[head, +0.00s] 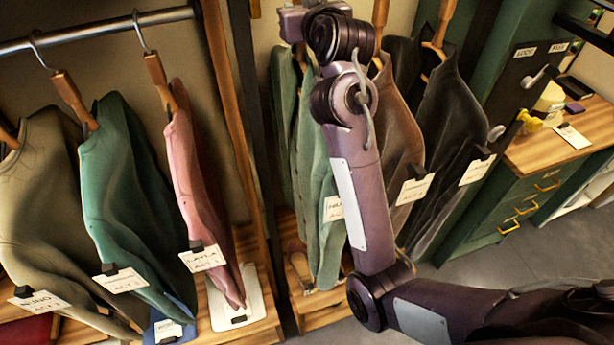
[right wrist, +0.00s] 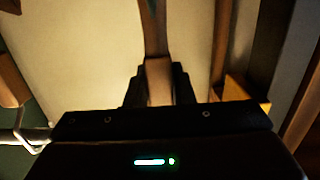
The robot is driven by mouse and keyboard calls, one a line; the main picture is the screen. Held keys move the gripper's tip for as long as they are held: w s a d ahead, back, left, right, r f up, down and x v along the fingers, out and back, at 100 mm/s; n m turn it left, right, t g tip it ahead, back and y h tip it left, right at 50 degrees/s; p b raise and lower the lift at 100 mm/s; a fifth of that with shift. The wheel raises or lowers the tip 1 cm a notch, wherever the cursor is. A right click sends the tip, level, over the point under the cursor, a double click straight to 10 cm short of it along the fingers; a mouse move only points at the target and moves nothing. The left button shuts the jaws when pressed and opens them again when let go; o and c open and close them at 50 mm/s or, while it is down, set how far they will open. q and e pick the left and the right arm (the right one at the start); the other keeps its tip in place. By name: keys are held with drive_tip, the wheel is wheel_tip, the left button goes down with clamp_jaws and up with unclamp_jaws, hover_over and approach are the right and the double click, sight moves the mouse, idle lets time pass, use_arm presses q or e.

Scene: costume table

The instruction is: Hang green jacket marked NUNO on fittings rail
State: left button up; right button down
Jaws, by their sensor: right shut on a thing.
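Two green garments are in the head view. One green jacket (head: 125,190) hangs on the left rail with a tag (head: 121,280) whose name I cannot read. Another green garment (head: 312,160) hangs in the middle, partly behind my right arm; its tag (head: 333,208) is partly covered. A tag that reads NUNO (head: 38,301) is on an olive-beige garment (head: 40,190) at far left. In the right wrist view my right gripper (right wrist: 158,85) is shut on a wooden hanger (right wrist: 153,30); which garment it bears I cannot tell. My left gripper is out of view.
A metal rail (head: 95,30) crosses the upper left. A pink garment (head: 195,170) hangs beside the green one. Brown (head: 398,120) and dark (head: 445,140) garments hang right of my arm. A wooden post (head: 235,130) divides the bays. A green cabinet (head: 530,190) stands right.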

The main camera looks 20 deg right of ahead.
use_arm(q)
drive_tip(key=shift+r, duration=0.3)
use_arm(e)
drive_tip(key=shift+r, duration=0.5)
drive_tip(key=shift+s, duration=0.15)
use_arm(q)
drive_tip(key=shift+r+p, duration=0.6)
drive_tip(key=shift+p, duration=0.15)
use_arm(e)
hover_over(311, 61)
drive_tip(key=w, duration=0.1)
drive_tip(key=shift+d, duration=0.2)
drive_tip(key=shift+w, duration=0.1)
